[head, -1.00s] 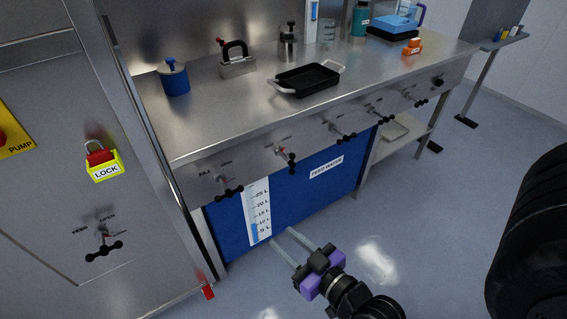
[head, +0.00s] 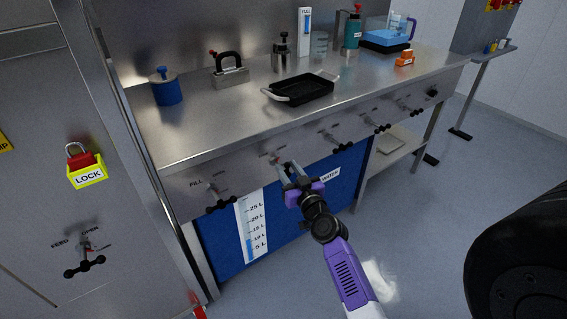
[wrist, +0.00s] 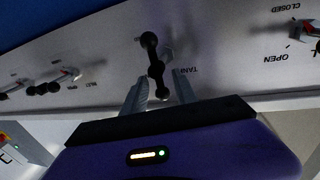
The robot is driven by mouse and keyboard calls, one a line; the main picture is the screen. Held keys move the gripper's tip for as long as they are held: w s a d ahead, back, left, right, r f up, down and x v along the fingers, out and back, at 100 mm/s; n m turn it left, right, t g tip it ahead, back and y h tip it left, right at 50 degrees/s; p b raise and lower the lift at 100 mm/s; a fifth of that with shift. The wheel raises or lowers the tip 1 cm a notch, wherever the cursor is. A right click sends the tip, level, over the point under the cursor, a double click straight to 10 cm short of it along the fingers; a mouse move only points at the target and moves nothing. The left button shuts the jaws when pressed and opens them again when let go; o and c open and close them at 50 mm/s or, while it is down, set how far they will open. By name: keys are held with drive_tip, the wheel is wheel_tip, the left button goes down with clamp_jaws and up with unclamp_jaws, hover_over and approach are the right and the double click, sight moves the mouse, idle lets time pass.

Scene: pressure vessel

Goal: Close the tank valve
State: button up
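The handle stands between the two fingers of my gripper (wrist: 160,90), with one finger on each side. The fingers are apart and no firm grip on the handle shows. In the head view my gripper (head: 287,170) is at the bench's front panel, at the second valve from the left, and its fingers hide most of that handle.
The fill valve (head: 217,197) is left on the same steel panel; more valves (head: 335,139) follow to the right. A blue tank (head: 285,220) with a level scale is below. A yellow lock box (head: 86,172) hangs on the left cabinet.

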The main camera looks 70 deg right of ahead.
drive_tip(key=shift+x, duration=1.75)
clamp_jaws()
